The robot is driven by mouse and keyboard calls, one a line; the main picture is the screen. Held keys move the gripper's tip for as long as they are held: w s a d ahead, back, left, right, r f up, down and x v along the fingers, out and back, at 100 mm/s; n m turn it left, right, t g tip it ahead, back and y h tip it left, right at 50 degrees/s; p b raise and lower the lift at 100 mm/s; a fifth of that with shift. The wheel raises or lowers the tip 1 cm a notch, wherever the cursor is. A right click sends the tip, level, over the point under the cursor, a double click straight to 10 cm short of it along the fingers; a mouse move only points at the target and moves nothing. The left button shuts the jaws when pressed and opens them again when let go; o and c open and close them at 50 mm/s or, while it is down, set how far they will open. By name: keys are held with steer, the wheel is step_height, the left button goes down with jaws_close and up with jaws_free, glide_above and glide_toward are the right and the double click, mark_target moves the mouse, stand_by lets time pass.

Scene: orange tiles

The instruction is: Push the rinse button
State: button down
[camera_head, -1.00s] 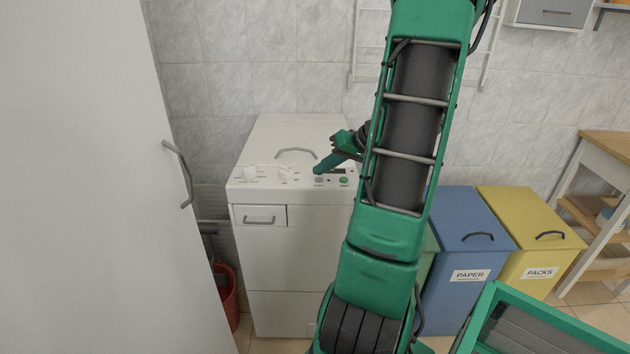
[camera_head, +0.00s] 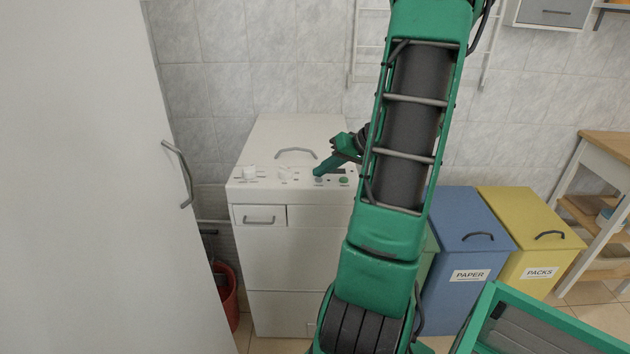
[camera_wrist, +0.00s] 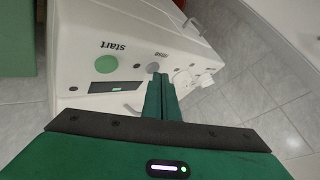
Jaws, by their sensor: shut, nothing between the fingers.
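The white washing machine (camera_head: 285,220) has a control panel on its upper front. The grey round rinse button (camera_wrist: 153,67) is beside the fingertips in the wrist view, under a small label too blurred to read well. In the head view the grey button (camera_head: 318,180) is just below the fingertips. My gripper (camera_head: 317,172) is shut and empty, pointing down at the panel. Its fingers also show in the wrist view (camera_wrist: 160,80), with the tips at the button's edge. I cannot tell whether they touch it.
The green start button (camera_wrist: 107,64) lies beside the rinse button, with a small dark display (camera_wrist: 104,87) near it. White knobs (camera_head: 249,172) are left on the panel. A white door (camera_head: 90,180) stands at left. Blue (camera_head: 466,240) and yellow (camera_head: 530,235) bins stand right.

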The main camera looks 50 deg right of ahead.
steer(key=shift+f, duration=0.2)
stand_by(0.5)
steer(key=shift+r, duration=0.55)
steer(key=shift+r, duration=0.1)
step_height(320, 180, up, 6)
steer(key=shift+f, duration=0.1)
stand_by(0.6)
stand_by(0.4)
